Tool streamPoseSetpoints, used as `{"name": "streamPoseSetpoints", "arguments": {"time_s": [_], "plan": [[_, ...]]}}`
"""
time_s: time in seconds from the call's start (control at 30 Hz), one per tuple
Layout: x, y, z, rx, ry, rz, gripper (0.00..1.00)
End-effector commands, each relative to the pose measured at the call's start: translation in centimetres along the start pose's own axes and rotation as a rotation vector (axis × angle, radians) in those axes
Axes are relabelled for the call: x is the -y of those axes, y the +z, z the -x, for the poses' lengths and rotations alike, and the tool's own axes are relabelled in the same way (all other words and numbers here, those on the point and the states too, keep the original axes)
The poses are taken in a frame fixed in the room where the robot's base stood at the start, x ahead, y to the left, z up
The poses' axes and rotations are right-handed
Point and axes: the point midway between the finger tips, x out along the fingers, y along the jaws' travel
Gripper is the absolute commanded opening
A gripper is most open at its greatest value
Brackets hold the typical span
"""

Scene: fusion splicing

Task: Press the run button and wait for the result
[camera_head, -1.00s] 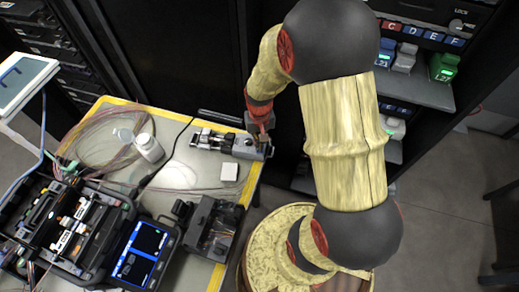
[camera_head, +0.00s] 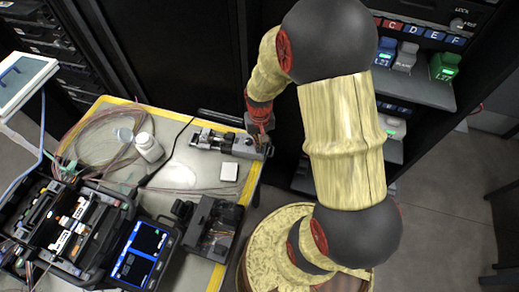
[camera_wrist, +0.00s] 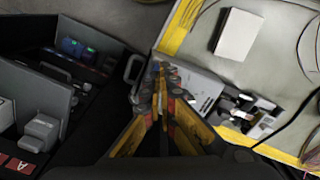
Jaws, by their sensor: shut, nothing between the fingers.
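A small grey device (camera_head: 212,140) with a black and silver mechanism lies at the back right of the table, and it also shows in the wrist view (camera_wrist: 205,86). My gripper (camera_head: 263,141) is shut and empty, over the right end of this device. In the wrist view my gripper's fingertips (camera_wrist: 160,72) are together at the device's end; I cannot tell whether they touch it. The black fusion splicer (camera_head: 105,232), with its lit blue screen (camera_head: 143,252), stands at the front left, away from my gripper. I cannot make out a run button; my fingers may cover part of the device's end.
A dark rack with a shelf (camera_head: 425,90) of coloured modules stands on the right.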

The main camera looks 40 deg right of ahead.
Motion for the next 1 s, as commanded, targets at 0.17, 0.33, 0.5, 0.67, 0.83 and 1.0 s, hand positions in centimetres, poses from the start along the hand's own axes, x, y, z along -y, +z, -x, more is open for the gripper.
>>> {"name": "streamPoseSetpoints", "arguments": {"time_s": [0.17, 0.33, 0.5, 0.67, 0.83, 1.0], "plan": [[0.0, 0.0, -0.4, 0.0, 0.0, 0.0, 0.0], [0.0, 0.0, -0.7, 0.0, 0.0, 0.0, 0.0], [0.0, 0.0, -1.0, -0.001, 0.0, 0.0, 0.0], [0.0, 0.0, -1.3, -0.001, 0.0, 0.0, 0.0], [0.0, 0.0, -1.2, -0.001, 0.0, 0.0, 0.0], [0.0, 0.0, -0.3, 0.0, 0.0, 0.0, 0.0]]}}
